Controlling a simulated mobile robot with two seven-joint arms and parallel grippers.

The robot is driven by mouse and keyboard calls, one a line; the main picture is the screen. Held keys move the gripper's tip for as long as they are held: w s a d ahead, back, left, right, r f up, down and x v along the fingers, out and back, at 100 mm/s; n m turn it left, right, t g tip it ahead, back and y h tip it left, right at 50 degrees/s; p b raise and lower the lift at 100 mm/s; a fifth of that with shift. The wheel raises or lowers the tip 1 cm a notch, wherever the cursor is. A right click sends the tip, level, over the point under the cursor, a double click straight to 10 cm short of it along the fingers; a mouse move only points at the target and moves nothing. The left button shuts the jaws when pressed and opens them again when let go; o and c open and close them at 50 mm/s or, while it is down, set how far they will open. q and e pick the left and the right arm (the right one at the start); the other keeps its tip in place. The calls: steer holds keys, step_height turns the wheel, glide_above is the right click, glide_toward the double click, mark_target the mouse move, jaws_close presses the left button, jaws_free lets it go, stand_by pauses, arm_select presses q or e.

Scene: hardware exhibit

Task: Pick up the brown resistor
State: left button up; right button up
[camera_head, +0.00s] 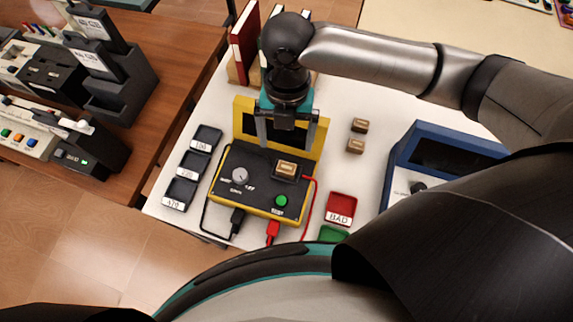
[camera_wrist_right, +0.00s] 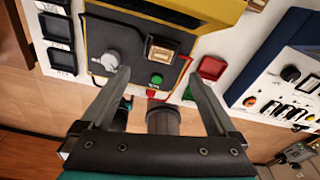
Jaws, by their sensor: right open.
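A small brown resistor block (camera_head: 287,168) sits in the socket on the black panel of the yellow tester (camera_head: 262,209); it also shows in the right wrist view (camera_wrist_right: 161,48). Two more brown blocks, an upper one (camera_head: 360,125) and a lower one (camera_head: 355,145), lie on the white table right of the tester. My right gripper (camera_head: 287,138) is open and empty over the tester's back, its fingers pointing down. In the right wrist view its fingertips (camera_wrist_right: 160,75) are spread, with the socketed block between and beyond them. My left gripper is out of view.
Several black labelled trays (camera_head: 188,167) stand left of the tester. A red BAD tray (camera_head: 340,209) and a green tray (camera_head: 332,233) are at its right. A blue instrument (camera_head: 402,150) stands farther right. Red and black leads run along the tester's sides.

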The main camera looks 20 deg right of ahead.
glide_above(287, 167)
steer(key=f, duration=0.2)
steer(key=w+f, duration=0.1)
steer(key=f, duration=0.1)
steer(key=shift+f, duration=0.15)
steer(key=f, duration=0.1)
steer(key=f+b, duration=0.1)
steer(key=f, duration=0.1)
steer(key=s+f, duration=0.1)
steer(key=f, duration=0.1)
steer(key=c, duration=1.5)
